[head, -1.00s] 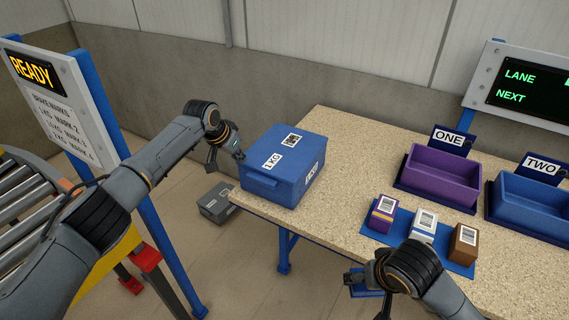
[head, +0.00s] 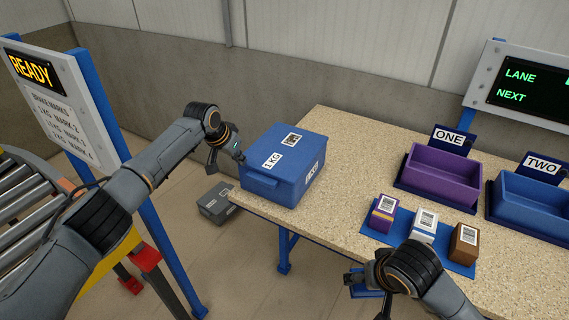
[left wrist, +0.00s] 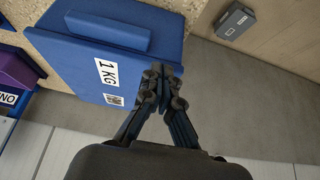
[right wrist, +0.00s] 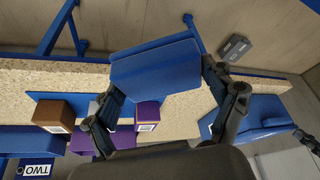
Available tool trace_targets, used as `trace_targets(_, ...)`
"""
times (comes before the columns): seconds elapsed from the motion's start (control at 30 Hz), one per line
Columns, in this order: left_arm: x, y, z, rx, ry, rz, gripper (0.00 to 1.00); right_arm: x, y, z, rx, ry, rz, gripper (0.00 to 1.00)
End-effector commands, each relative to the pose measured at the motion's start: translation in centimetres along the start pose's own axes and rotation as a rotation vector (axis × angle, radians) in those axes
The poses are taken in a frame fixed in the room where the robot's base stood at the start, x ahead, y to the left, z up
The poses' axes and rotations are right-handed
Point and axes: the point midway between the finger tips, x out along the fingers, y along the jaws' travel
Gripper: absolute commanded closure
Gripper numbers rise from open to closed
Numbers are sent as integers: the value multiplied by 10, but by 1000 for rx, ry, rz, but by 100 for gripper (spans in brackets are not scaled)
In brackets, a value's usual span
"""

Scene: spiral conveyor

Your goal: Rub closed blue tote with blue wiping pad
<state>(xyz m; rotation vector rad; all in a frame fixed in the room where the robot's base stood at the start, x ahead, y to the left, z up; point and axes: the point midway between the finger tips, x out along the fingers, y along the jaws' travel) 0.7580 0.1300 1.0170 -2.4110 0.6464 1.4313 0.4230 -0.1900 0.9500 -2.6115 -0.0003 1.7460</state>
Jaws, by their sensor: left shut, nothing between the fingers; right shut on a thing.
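The closed blue tote (head: 280,180) stands on the left end of the speckled table, its lid on, with a "1 KG" label on top. It also shows in the left wrist view (left wrist: 85,60). My left gripper (head: 238,155) is shut and empty at the tote's left side; its fingertips (left wrist: 163,75) look close to the tote, but I cannot tell if they touch. My right gripper (right wrist: 155,85) is shut on the blue wiping pad (right wrist: 157,72), held at the table's front edge. In the head view the pad (head: 363,281) is mostly hidden by my right wrist.
Several small boxes sit on a blue mat (head: 460,268). A purple bin (head: 440,172) and a blue bin (head: 530,203) stand behind them. A grey case (head: 216,203) lies on the floor. A sign post (head: 125,150) and roller conveyor (head: 25,200) are at left. Table space right of the tote is clear.

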Motion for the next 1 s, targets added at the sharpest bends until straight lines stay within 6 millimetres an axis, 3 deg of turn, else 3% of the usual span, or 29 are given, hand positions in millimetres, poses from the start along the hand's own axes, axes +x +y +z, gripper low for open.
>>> trace_targets(0.57,10,0,6,0,0,0,100,5,0,2,0,0,0,49)
trace_targets(1.0,-14,0,-8,-1,0,0,100,-19,0,-8,0,0,0,49)
